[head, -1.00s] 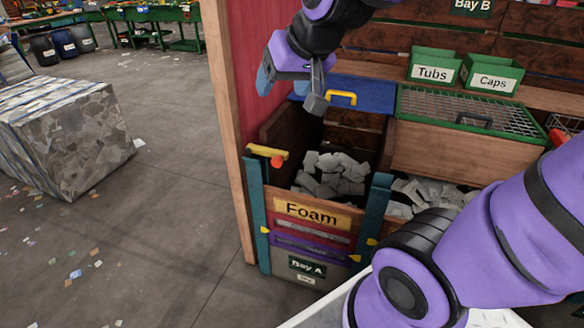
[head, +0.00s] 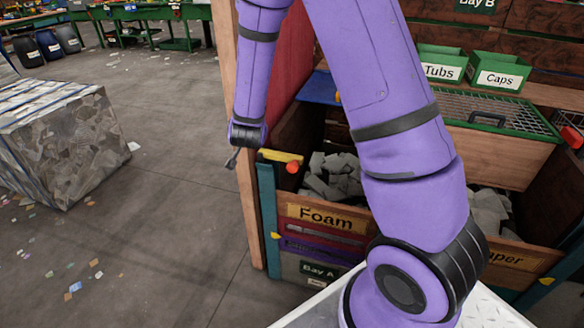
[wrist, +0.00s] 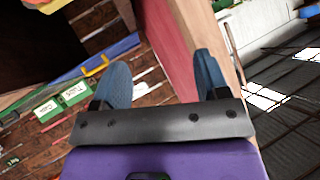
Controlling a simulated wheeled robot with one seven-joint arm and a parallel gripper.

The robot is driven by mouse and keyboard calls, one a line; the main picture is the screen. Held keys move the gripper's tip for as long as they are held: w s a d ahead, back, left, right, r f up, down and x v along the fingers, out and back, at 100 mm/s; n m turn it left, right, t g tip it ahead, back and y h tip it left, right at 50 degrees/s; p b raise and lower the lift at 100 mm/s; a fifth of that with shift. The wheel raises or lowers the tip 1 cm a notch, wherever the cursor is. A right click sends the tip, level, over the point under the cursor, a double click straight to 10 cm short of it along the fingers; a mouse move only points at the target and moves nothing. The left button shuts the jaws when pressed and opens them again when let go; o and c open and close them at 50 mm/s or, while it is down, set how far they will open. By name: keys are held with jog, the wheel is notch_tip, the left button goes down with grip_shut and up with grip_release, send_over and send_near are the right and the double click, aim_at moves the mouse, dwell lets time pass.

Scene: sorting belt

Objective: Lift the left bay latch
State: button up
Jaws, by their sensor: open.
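The left bay latch (head: 280,158) is a yellow bar with a red-orange knob (head: 292,168) at its right end. It sits on top of the left post of the Foam bay, and the bar looks roughly level. My gripper (head: 232,158) is left of the latch, beside the wooden upright, apart from the latch and mostly hidden behind my wrist. In the wrist view my gripper (wrist: 161,58) has its two blue-grey fingers spread with nothing between them. A yellow shape (wrist: 46,5) is cut off at that view's top edge; I cannot tell if it is the latch.
The Foam bay (head: 318,215) holds grey-white pieces. A wooden upright (head: 246,205) and red panel (head: 290,60) stand beside it. My arm covers part of the bay and the blue lid (head: 318,90). A bale (head: 55,140) stands left; the floor between is open.

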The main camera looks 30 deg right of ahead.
jog(key=s+d+f+m+h, duration=0.15)
jog(key=d+f+h, duration=0.25)
jog(key=f, duration=0.7)
jog(key=h, duration=0.5)
send_near(291, 168)
jog(key=shift+n, duration=0.35)
jog(key=x, duration=1.1)
jog(key=shift+f, duration=0.1)
jog(key=shift+c, duration=0.2)
